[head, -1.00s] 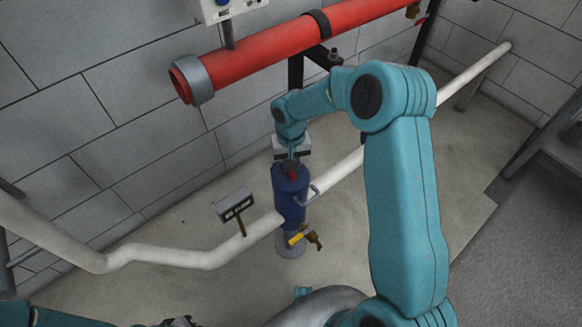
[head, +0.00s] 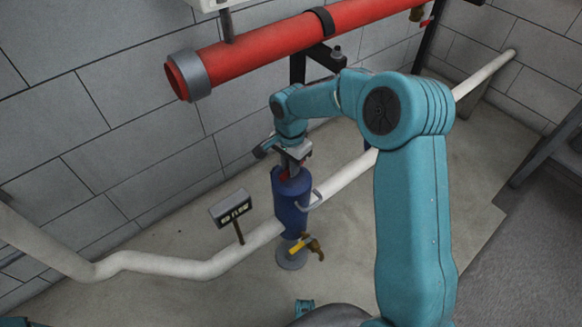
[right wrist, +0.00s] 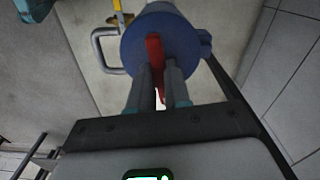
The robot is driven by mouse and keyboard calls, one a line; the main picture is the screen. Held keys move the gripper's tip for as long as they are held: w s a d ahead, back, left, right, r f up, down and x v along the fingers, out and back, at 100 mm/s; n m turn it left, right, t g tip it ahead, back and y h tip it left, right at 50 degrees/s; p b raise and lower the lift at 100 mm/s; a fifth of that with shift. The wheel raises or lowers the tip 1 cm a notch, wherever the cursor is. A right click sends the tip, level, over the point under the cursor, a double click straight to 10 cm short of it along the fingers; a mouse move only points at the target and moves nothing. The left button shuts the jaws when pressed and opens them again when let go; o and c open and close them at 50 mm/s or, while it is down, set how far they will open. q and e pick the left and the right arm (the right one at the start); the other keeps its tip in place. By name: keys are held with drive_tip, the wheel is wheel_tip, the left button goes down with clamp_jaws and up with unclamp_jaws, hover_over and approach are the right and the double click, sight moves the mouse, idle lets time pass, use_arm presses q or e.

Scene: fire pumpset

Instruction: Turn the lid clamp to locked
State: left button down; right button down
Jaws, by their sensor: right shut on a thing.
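The blue cylindrical housing (head: 291,203) stands upright in line with the white pipe, its round lid facing up. The lid clamp is a red bar on top of the lid, and it shows clearly in the right wrist view (right wrist: 155,60). My right gripper (right wrist: 160,85) is shut on the red clamp, with one grey finger on each side of it. In the head view my right gripper (head: 290,168) reaches down onto the lid from above and hides most of the clamp.
A yellow-handled brass valve (head: 306,245) sits low on the housing's front. A grey side handle (head: 316,198) sticks out at its right. A small sign on a post (head: 231,207) stands left. The red pipe (head: 265,40) runs above and behind.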

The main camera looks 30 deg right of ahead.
drive_tip(key=shift+m+b, duration=0.3)
drive_tip(key=shift+m, duration=0.6)
drive_tip(key=c, duration=1.1)
unclamp_jaws()
drive_tip(key=shift+r, duration=0.1)
wheel_tip(320, 180, up, 16)
drive_tip(key=p, duration=0.4)
drive_tip(key=shift+r, duration=0.15)
